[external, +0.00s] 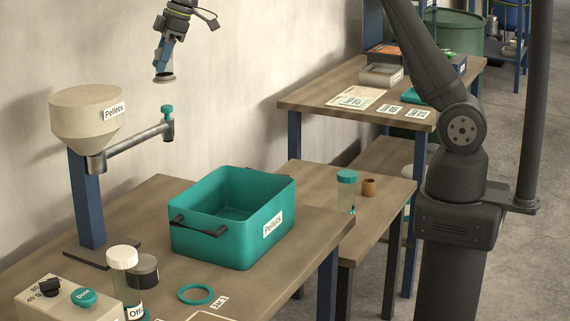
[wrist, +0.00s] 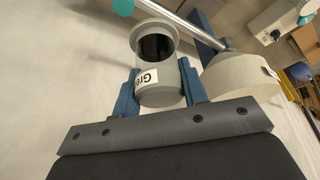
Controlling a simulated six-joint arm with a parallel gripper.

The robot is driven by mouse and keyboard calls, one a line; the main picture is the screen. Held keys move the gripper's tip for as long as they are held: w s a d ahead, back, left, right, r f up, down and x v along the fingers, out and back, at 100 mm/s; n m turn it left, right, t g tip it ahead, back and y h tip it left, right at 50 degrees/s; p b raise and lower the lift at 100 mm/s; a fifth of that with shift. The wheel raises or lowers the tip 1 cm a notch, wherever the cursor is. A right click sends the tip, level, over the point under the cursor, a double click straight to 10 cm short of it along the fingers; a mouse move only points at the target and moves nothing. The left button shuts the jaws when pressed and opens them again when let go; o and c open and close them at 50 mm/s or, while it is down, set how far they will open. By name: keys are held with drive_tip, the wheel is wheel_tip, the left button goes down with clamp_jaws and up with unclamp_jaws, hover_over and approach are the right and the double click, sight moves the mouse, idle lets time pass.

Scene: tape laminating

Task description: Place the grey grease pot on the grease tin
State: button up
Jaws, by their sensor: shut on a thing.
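My gripper (external: 164,62) hangs high in front of the wall, above and to the right of the pellet hopper. In the wrist view its blue fingers (wrist: 158,92) are shut on the grey grease pot (wrist: 160,70) from both sides. The pot has a wide rim, a dark open inside and a white label reading "Gre". In the external view the pot (external: 163,79) shows small, just below the fingers and clear of everything. A dark round tin (external: 146,270) stands on the front table behind a white-capped jar. I cannot read a label on it, so I cannot tell whether it is the grease tin.
The hopper (external: 86,115) and its side pipe (external: 140,142) stand left, below my gripper. A teal pellets box (external: 215,247), white-capped jar (external: 123,263), teal ring (external: 196,294) and button box (external: 50,305) are on the front table. Further tables stand behind, right.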

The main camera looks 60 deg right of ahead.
drive_tip(key=s+a+n, duration=0.2)
drive_tip(key=s+a, duration=0.2)
drive_tip(key=a, duration=0.3)
drive_tip(key=s+a+n+g+y, duration=0.1)
drive_tip(key=s+a, duration=0.2)
drive_tip(key=a, duration=0.3)
drive_tip(key=s+a+n, duration=0.2)
drive_tip(key=s+a, duration=0.2)
drive_tip(key=a, duration=0.3)
hover_over(142, 271)
drive_tip(key=w+d, duration=0.2)
drive_tip(key=w, duration=0.1)
wheel_tip(142, 271, down, 25)
drive_tip(key=shift+s+d+r, duration=0.1)
drive_tip(key=shift+m, duration=0.3)
drive_tip(key=shift+f, duration=2.05)
drive_tip(key=shift+f, duration=0.2)
drive_tip(key=o, duration=1)
drive_tip(key=shift+o, duration=0.2)
drive_tip(key=shift+r, duration=0.1)
